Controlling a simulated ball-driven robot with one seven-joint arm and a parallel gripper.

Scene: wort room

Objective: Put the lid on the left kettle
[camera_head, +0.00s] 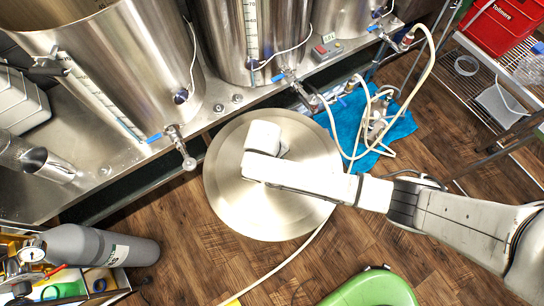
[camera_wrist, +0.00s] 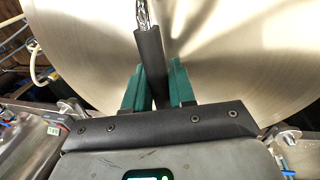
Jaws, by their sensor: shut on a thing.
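The lid (camera_head: 275,212) is a large round brushed-steel disc, held in the air in front of the kettle bench in the head view. It fills most of the wrist view (camera_wrist: 235,60). My gripper (camera_wrist: 157,84) has green fingers shut on the lid's black handle (camera_wrist: 150,55); in the head view my white wrist hides the handle and fingers. The left kettle (camera_head: 145,55) is a big steel pot at the upper left, with a level scale and a blue-handled tap. Its rim is partly in view and its top looks open. The lid is apart from it, to its lower right.
A second steel kettle (camera_head: 235,30) stands right of the left one on the steel bench (camera_head: 95,165). Hoses and a pump lie on a blue cloth (camera_head: 385,130). A grey gas cylinder (camera_head: 95,246), a green seat (camera_head: 370,290) and a wire rack (camera_head: 480,80) surround the wooden floor.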

